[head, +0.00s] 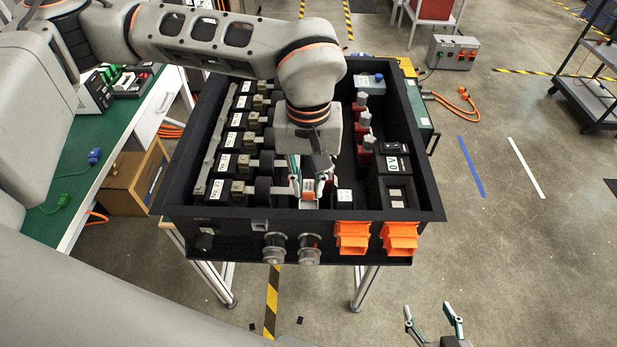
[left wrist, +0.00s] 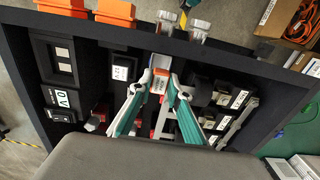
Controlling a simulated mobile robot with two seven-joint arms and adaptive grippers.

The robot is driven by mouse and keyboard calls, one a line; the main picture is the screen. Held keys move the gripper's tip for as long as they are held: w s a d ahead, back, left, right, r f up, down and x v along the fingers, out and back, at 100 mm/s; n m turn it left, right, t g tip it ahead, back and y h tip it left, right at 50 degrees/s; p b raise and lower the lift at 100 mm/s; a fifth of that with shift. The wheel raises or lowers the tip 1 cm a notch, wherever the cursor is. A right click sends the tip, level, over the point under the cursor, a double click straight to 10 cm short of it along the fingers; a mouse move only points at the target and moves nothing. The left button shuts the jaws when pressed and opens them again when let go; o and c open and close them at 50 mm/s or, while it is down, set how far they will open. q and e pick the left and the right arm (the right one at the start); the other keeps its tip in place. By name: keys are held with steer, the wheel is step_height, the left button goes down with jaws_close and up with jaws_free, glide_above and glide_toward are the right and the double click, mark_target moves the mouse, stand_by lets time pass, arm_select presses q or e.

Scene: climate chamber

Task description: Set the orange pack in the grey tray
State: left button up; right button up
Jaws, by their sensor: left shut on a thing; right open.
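My left gripper (head: 312,182) reaches down into the black open-topped box, near its front wall. It is shut on a small orange pack (head: 308,187) with a white label. In the left wrist view the orange pack (left wrist: 159,84) sits between the two teal-and-white fingertips (left wrist: 160,80). A pale grey piece (head: 307,204) shows just below the pack. I cannot tell whether it is the grey tray or whether the pack touches it. My right gripper (head: 432,322) is open and empty at the bottom right, outside the box, above the floor.
The black box (head: 425,185) has high walls. Several labelled black units (head: 228,163) line its left side. Red-and-grey parts (head: 363,130) and a meter unit (head: 397,193) stand on the right. Orange sockets (head: 400,238) stick out in front. A green bench (head: 100,150) is at left.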

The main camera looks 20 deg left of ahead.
mark_target(308, 198)
arm_select(q)
step_height(308, 198, down, 2)
steer(key=shift+b, duration=0.4)
steer(key=shift+f+b, duration=1.1)
steer(key=shift+f, duration=0.4)
steer(key=o, duration=0.9)
step_height(308, 198, up, 12)
steer(key=shift+r, duration=0.1)
